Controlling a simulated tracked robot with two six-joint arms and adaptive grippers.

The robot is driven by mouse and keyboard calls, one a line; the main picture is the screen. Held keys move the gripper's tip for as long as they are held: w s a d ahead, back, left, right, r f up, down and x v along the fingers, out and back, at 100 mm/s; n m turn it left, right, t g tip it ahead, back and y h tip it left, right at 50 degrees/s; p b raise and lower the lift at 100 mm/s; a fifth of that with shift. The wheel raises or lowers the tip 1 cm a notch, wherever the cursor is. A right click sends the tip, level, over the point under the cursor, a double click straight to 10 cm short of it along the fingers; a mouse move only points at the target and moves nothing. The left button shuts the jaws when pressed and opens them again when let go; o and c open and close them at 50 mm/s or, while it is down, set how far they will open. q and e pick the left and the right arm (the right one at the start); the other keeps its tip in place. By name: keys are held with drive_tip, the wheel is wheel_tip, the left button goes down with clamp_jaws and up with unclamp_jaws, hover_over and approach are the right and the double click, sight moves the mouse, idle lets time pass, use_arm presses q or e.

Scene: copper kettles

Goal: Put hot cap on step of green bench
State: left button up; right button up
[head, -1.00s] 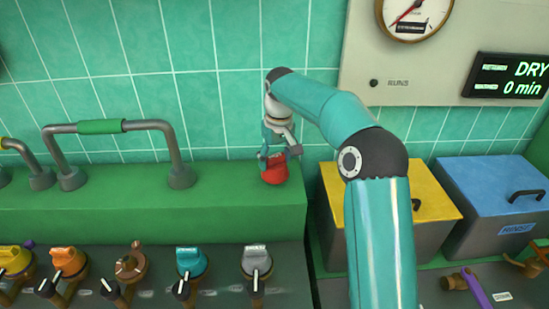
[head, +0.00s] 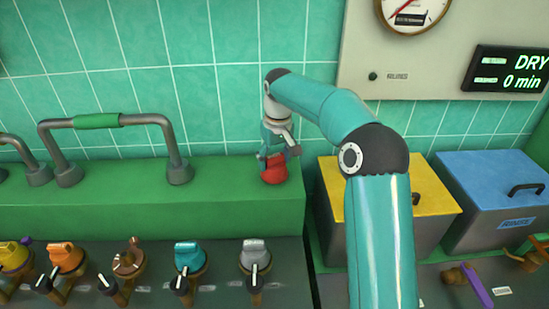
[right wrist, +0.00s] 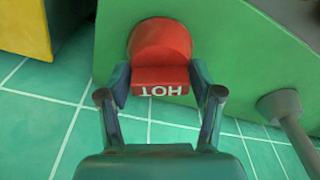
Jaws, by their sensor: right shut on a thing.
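The hot cap is red with a white HOT label on its grip. In the head view the hot cap (head: 274,174) is at the right end of the green bench's raised step (head: 225,200). The right wrist view shows the cap (right wrist: 160,45) against the green surface (right wrist: 225,70), its label upside down. My right gripper (head: 279,156) reaches down from above and is shut on the cap, one finger on each side of its grip; the fingers also show in the right wrist view (right wrist: 160,85). Whether the cap's underside fully touches the step I cannot tell. My left gripper is not in view.
A grey pipe handle with a green sleeve (head: 97,121) stands on the step to the left. Several coloured valve knobs, including a teal one (head: 189,256), line the lower front. A yellow-lidded box (head: 428,190) and a blue-lidded box (head: 490,178) stand right. A tiled wall (head: 230,80) rises behind.

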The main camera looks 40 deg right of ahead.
drive_tip(key=shift+f, duration=0.4)
drive_tip(key=o, duration=1.1)
drive_tip(key=shift+o, duration=0.2)
wheel_tip(320, 180, up, 12)
drive_tip(key=s, duration=0.1)
drive_tip(key=shift+s+a, duration=0.15)
drive_tip(key=shift+s, duration=0.1)
